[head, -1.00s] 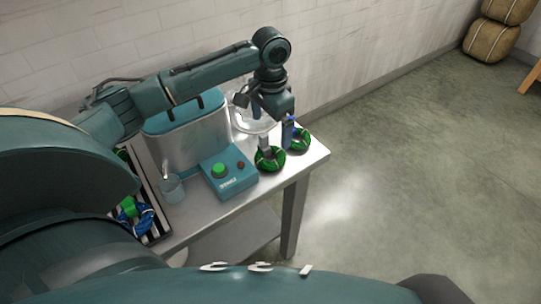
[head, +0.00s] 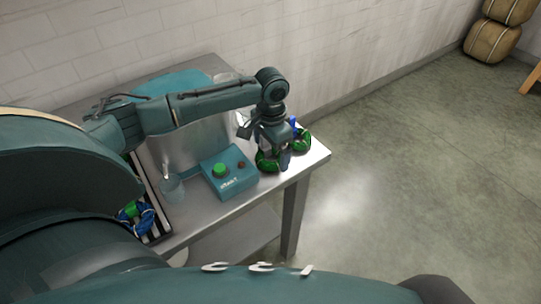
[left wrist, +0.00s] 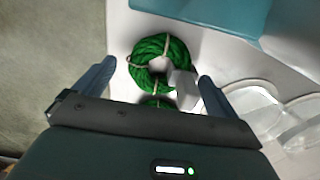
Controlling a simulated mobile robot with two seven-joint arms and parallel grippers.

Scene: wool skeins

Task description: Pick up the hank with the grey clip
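A green hank (left wrist: 152,60) with a pale tie lies on the metal table, in the left wrist view between and beyond my fingertips. A pale grey block-like clip (left wrist: 182,87) stands at its edge. In the head view this front hank (head: 265,165) is partly covered by my left gripper (head: 272,152). A second green hank (head: 301,141) lies behind, with a blue piece (head: 293,122) beside it. It also shows in the left wrist view (left wrist: 154,102), mostly hidden. My left gripper is open above the hanks, with nothing held. My right gripper is out of view.
A teal box (head: 230,178) with a green button stands left of the hanks. A glass (head: 172,188) and a striped tray (head: 155,232) with blue and green hanks are farther left. Clear glassware (left wrist: 262,108) stands close to the gripper. The table's right edge is near.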

